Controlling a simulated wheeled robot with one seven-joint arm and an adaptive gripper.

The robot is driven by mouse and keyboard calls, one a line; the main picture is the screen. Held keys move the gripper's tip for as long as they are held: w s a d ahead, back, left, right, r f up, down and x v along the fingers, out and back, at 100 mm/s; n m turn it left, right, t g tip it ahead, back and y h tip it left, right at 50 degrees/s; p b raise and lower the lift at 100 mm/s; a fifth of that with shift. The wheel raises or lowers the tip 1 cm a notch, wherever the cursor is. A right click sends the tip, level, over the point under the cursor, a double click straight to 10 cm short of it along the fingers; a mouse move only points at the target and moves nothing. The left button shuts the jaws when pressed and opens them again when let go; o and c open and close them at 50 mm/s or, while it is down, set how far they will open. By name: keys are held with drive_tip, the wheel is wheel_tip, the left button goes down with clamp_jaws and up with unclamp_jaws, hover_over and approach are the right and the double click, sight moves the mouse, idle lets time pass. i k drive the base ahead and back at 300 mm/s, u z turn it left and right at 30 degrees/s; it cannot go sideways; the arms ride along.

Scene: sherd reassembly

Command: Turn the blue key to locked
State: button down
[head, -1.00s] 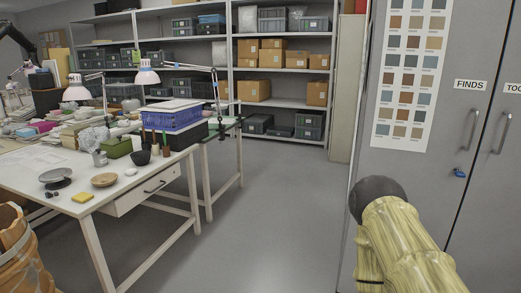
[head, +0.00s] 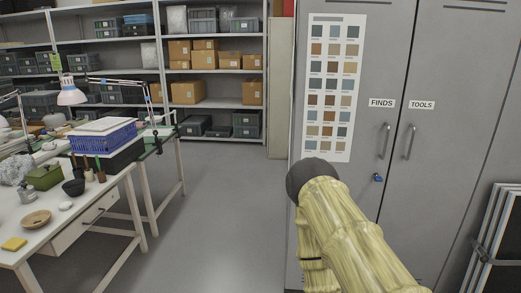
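The blue key (head: 378,178) sits in the lock of the grey cabinet door (head: 350,188) labelled FINDS. It is below that door's handle, and it is too small to tell which way it is turned. My arm, in a pale yellow wood-like covering, rises from the bottom of the head view in front of the FINDS door. It ends in a dark rounded part to the left of the key and apart from it in the picture. The fingers of my gripper cannot be made out.
The TOOLS door (head: 450,150) stands right of the FINDS door, both shut. Framed panels (head: 490,245) lean at the far right. A white worktable (head: 95,215) with lamps and bowls is on the left. Grey floor (head: 205,210) is clear between table and cabinet.

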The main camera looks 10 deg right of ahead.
sight(379, 179)
drive_tip(key=z, duration=1.35)
drive_tip(key=i, duration=0.35)
drive_tip(key=u, duration=1.15)
